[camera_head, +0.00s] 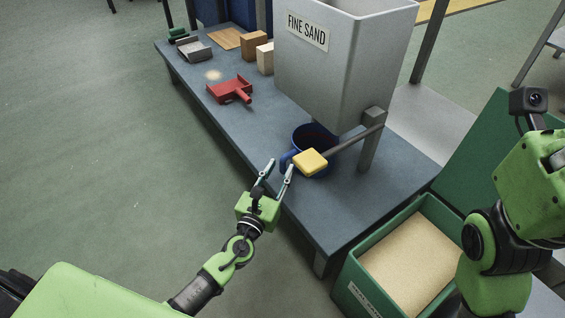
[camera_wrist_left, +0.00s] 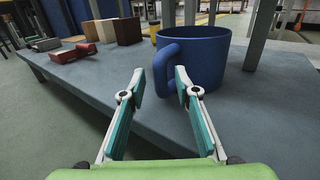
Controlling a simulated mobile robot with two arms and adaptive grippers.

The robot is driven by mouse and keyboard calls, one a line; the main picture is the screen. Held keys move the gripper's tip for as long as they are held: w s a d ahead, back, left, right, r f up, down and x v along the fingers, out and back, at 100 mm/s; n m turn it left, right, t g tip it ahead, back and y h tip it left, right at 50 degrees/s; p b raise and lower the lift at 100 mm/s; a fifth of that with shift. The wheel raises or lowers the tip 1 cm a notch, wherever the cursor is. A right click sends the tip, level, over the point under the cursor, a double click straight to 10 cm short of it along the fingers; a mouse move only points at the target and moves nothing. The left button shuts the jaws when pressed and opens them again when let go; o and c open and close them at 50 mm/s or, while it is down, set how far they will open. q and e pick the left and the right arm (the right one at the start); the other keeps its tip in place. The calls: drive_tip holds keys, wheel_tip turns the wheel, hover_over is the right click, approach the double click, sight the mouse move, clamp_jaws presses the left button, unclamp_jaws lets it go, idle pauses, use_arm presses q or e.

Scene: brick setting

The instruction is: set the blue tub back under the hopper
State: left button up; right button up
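The blue tub (camera_head: 301,137) stands on the grey bench beneath the grey hopper (camera_head: 345,70) labelled "FINE SAND". The hopper and a yellow-ended lever (camera_head: 310,162) hide part of it. In the left wrist view the tub (camera_wrist_left: 206,60) is upright, with its loop handle (camera_wrist_left: 165,66) toward me. My left gripper (camera_head: 279,172) is open at the bench's front edge. Its fingertips (camera_wrist_left: 159,80) are spread either side of the handle's line, and the handle shows between and just beyond them. I cannot tell whether they touch it. My right gripper is out of view; only its arm shows.
A green crate of sand (camera_head: 412,262) stands at the bench's right end. The lever sticks out over the tub.

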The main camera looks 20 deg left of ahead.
use_arm(q)
drive_tip(key=s+p, duration=0.1)
drive_tip(key=s, duration=0.8)
drive_tip(key=shift+a, duration=0.3)
drive_tip(key=shift+d, duration=0.1)
